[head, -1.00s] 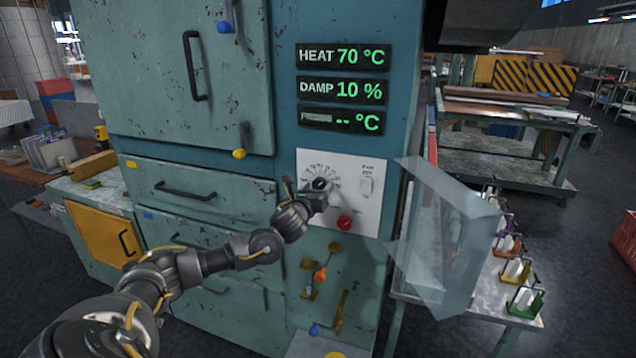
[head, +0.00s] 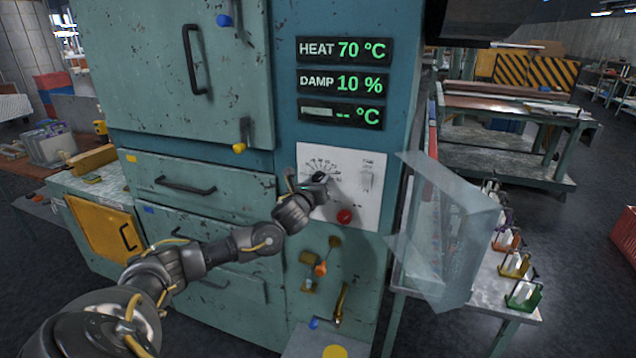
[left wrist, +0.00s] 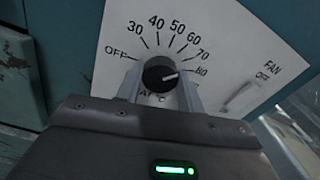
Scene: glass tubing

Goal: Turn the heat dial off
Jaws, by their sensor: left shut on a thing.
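The heat dial (left wrist: 160,72) is a round black knob on a white panel (left wrist: 105,65) marked OFF and 30 to 80. Its white pointer line points right, toward the 80 end of the scale and away from OFF. My left gripper (left wrist: 160,88) is shut on the dial, one finger on each side of it. In the head view my left gripper (head: 312,187) reaches the panel and partly covers the dial. The HEAT display (head: 344,50) reads 70 °C. My right gripper is not in view.
A fan switch (head: 367,178) sits right of the dial and a red button (head: 344,216) below it. A clear glass-like guard (head: 440,235) stands out at the panel's right. A side table (head: 480,290) with several small coloured holders is beyond it.

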